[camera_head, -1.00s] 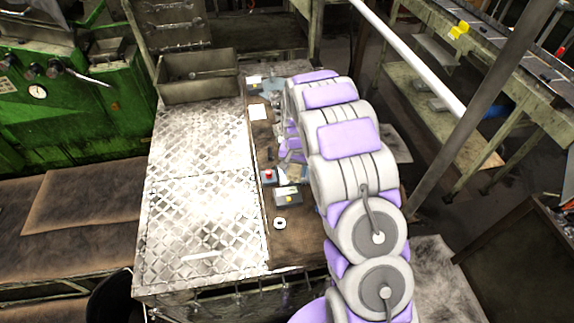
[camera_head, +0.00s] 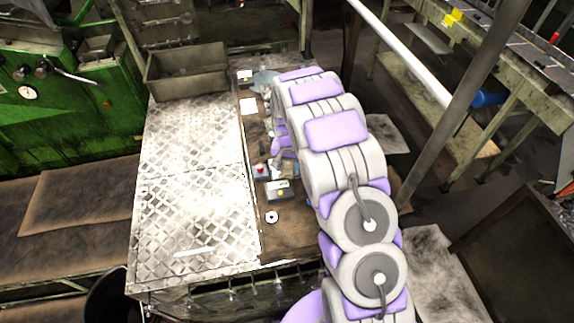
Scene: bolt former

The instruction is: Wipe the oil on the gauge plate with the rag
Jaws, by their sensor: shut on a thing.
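My arm reaches over the right side of the bench and bends back down towards the bench top. My gripper (camera_head: 284,150) shows only in part at the left edge of the arm, low over the brown strip of the bench. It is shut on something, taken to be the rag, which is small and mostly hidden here. A pale blue-grey patch (camera_head: 264,81) lies at the far end of the brown strip; I cannot tell what it is. I cannot make out the gauge plate or the oil on it for certain.
A control box with a red button (camera_head: 260,169), a grey box with a yellow button (camera_head: 278,191) and a white ring (camera_head: 271,217) sit on the brown strip. A metal bin (camera_head: 187,72) stands at the back. The diamond-plate top (camera_head: 190,190) is clear. A green machine (camera_head: 60,110) stands left.

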